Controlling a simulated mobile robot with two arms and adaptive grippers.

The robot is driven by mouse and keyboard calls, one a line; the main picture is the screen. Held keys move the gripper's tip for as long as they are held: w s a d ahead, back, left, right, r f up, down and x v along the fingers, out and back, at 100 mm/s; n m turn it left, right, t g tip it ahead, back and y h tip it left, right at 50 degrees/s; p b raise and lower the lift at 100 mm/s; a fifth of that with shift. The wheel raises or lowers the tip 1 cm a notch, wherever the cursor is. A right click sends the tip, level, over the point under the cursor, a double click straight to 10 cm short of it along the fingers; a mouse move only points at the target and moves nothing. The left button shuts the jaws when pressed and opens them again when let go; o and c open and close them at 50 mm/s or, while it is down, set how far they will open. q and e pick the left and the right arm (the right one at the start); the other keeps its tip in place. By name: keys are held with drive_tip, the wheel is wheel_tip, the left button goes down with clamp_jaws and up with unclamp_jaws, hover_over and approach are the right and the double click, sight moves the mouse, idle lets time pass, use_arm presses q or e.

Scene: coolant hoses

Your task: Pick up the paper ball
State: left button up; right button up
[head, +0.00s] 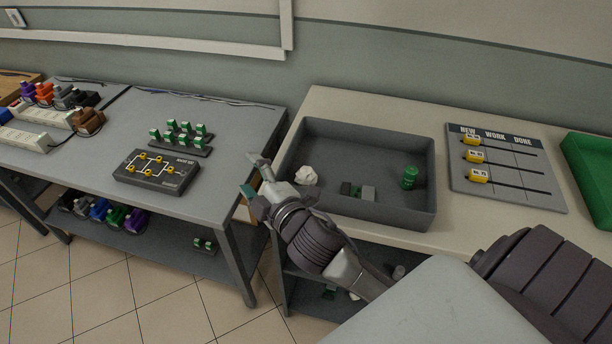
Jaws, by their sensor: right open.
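The white crumpled paper ball (306,176) lies in the left part of the grey tray (428,172), close to its left wall. My right gripper (252,178) is open and empty, just left of the tray's left wall and over the gap between the two tables. The gripper is apart from the paper ball in the picture, and its wrist covers part of the tray's front left corner. My left gripper is not in view.
The tray also holds a green cylinder (410,177) and grey-green blocks (358,191). A board with yellow tags (507,165) and a green bin (590,170) are on the right. The left table (232,130) carries a dark panel (157,171) and a rack of green pieces (181,138).

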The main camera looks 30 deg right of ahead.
drive_tip(key=w+a+r+n+t+y, duration=0.25)
drive_tip(key=a+r+n+y, duration=0.5)
drive_tip(key=r+n, duration=0.4)
drive_tip(key=s+a+r+n+g+y, duration=0.1)
drive_tip(key=a+r+n+g+y, duration=0.2)
drive_tip(key=n+y, duration=0.55)
drive_tip(key=n+g+h, duration=1.7)
drive_tip(key=n, duration=1.2)
hover_over(307, 171)
wheel_tip(307, 171, down, 11)
drive_tip(key=shift+t, duration=0.25)
drive_tip(key=f, duration=0.2)
drive_tip(key=f+p, duration=0.1)
drive_tip(key=f, duration=0.1)
drive_tip(key=f+p, duration=0.1)
drive_tip(key=f, duration=0.1)
drive_tip(key=shift+s+f, duration=0.25)
drive_tip(key=shift+f, duration=0.7)
drive_tip(key=shift+a+f+p, duration=0.1)
drive_tip(key=shift+f+p, duration=0.2)
drive_tip(key=shift+p, duration=0.25)
drive_tip(key=f, duration=0.1)
drive_tip(key=f+p, duration=0.2)
drive_tip(key=shift+w+f, duration=0.3)
drive_tip(key=shift+f, duration=0.5)
drive_tip(key=c, duration=0.5)
